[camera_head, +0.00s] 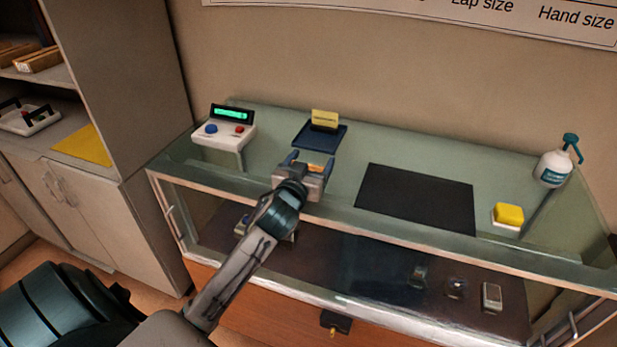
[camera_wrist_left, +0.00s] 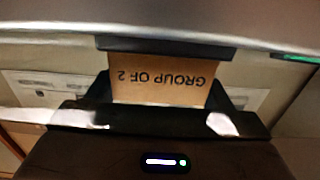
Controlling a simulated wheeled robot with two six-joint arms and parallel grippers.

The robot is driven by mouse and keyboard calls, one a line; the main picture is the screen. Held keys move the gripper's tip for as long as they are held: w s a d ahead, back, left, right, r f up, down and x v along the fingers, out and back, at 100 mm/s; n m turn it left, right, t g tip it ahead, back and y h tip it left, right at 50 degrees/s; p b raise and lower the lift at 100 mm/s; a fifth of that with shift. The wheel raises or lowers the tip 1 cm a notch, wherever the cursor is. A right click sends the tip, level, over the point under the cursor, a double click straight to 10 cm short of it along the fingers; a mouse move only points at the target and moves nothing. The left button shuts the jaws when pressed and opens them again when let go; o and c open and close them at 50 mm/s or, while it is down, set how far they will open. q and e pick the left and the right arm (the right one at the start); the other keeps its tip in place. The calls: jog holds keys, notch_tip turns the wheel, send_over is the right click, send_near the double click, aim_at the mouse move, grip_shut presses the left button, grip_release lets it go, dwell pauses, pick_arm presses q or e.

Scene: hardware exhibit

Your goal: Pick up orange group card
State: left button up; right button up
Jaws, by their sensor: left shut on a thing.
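The orange group card (camera_head: 319,167) shows as a small orange patch between the fingers of my left gripper (camera_head: 309,165), above the glass counter. In the left wrist view the card (camera_wrist_left: 160,80) reads "GROUP OF 2" upside down. My left gripper (camera_wrist_left: 165,95) is shut on it, with a dark finger at each side. A dark bar crosses the card's upper edge in that view; I cannot tell what it is. In the head view most of the card is hidden by the gripper. My right gripper is in neither view.
On the glass counter (camera_head: 420,158) are a dark blue tray (camera_head: 302,134) with a yellow card (camera_head: 325,118), a console with buttons (camera_head: 224,131), a black mat (camera_head: 415,198), a yellow block (camera_head: 508,214) and a pump bottle (camera_head: 553,167). A shelf cabinet (camera_head: 120,100) stands left.

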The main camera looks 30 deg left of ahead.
pick_arm(q)
jog(key=shift+r+b, duration=0.35)
jog(key=shift+r, duration=0.3)
notch_tip(320, 180, up, 2)
jog(key=shift+r+b, duration=0.2)
jog(key=shift+b, duration=0.3)
jog(key=d+r+p+v, duration=0.1)
jog(key=p+v, duration=0.3)
jog(key=v, duration=1.2)
jog(key=shift+w+d+r+p, duration=0.2)
jog(key=shift+w+d+p, duration=0.1)
jog(key=shift+d, duration=0.25)
